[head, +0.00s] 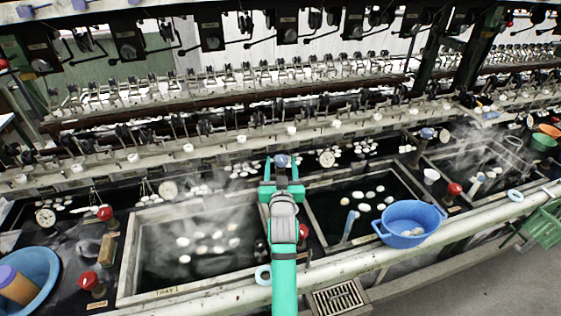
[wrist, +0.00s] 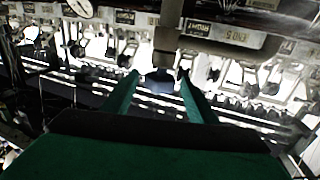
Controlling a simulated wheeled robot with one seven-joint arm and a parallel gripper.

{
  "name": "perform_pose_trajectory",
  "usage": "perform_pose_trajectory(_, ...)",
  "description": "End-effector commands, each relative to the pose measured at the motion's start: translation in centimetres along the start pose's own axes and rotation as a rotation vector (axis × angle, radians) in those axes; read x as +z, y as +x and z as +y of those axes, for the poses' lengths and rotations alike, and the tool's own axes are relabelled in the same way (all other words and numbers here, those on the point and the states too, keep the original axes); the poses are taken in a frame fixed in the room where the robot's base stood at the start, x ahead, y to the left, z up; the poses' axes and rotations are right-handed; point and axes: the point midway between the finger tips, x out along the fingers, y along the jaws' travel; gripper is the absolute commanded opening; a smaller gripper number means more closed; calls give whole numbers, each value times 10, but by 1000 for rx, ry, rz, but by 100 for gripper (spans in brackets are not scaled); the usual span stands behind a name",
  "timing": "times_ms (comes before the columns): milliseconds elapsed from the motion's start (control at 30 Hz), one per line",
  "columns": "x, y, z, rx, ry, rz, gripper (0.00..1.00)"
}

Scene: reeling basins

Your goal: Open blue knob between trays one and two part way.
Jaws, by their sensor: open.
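A blue knob (head: 281,160) sits at the back, between the left tray marked tray 1 (head: 128,258) and the tray to its right (head: 312,222). My gripper (head: 282,170) is open, with its two green fingers around the knob's sides in the head view. In the wrist view, the blue knob (wrist: 160,84) shows between the open fingertips (wrist: 158,78), below a grey-brown fitting. I cannot tell whether either finger touches it. My arm hides the strip between the trays in part. The knob's turn angle is too small to read.
A red knob (head: 303,231) stands close right of my arm. A blue basin (head: 409,222) sits on the right tray's front edge. Another blue knob (head: 427,133) is further right. Steam rises over the trays, and a rack of reeling fittings (head: 230,85) runs behind.

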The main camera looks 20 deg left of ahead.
Motion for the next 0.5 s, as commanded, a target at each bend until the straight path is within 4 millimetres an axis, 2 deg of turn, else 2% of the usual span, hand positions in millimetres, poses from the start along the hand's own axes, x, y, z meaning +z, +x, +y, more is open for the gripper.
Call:
perform_pose_trajectory(200,0,16,-1,-2,0,-1,53)
perform_pose_trajectory(500,0,17,-1,-1,0,-1,53)
